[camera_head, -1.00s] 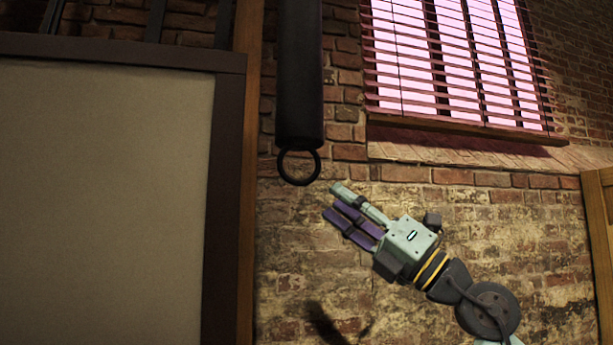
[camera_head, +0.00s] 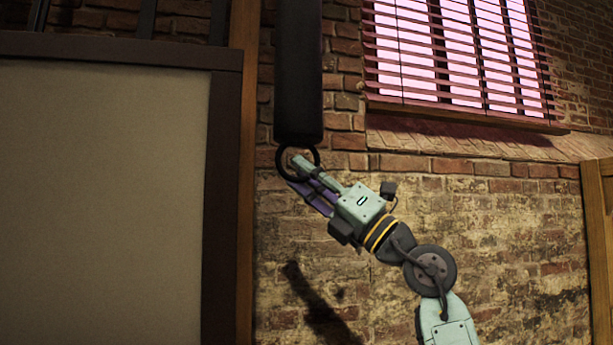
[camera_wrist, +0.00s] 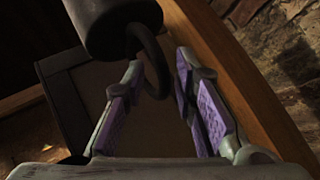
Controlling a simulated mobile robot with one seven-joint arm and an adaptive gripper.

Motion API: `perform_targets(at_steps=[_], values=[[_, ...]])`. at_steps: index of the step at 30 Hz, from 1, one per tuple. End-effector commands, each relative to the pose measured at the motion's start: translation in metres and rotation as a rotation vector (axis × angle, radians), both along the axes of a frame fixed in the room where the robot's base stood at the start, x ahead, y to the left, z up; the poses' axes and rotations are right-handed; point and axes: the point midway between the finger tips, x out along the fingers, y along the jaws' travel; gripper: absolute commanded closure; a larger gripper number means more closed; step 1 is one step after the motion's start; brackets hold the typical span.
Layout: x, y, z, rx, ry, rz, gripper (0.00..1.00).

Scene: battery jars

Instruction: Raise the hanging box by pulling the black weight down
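The black weight (camera_head: 298,90) is a long dark cylinder hanging upright, with a black ring (camera_head: 283,163) at its lower end. In the wrist view the weight's end (camera_wrist: 112,22) is at the top, and the ring (camera_wrist: 155,62) hangs down between the finger tips. My gripper (camera_head: 297,172) is at the ring in the head view, its tips overlapping it. In the wrist view my gripper (camera_wrist: 160,75) is open, with purple pads on both sides of the ring and a gap visible. The hanging box cannot be made out for certain.
A large pale panel with a dark frame (camera_head: 225,190) stands at the left, beside a wooden post (camera_head: 245,120). A brick wall (camera_head: 480,230) and a window with blinds (camera_head: 460,60) are behind. Open space lies below the weight.

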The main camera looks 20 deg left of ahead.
Motion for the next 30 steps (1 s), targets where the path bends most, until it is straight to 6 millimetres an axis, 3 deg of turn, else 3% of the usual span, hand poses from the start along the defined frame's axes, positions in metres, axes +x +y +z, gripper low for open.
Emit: perform_targets(at_steps=[10, 30], values=[[-0.0003, -0.0002, 0.0001, 0.001, -0.001, 0.001, 1.00], [-0.0021, -0.0008, 0.0013, 0.002, -0.002, 0.003, 1.00]])
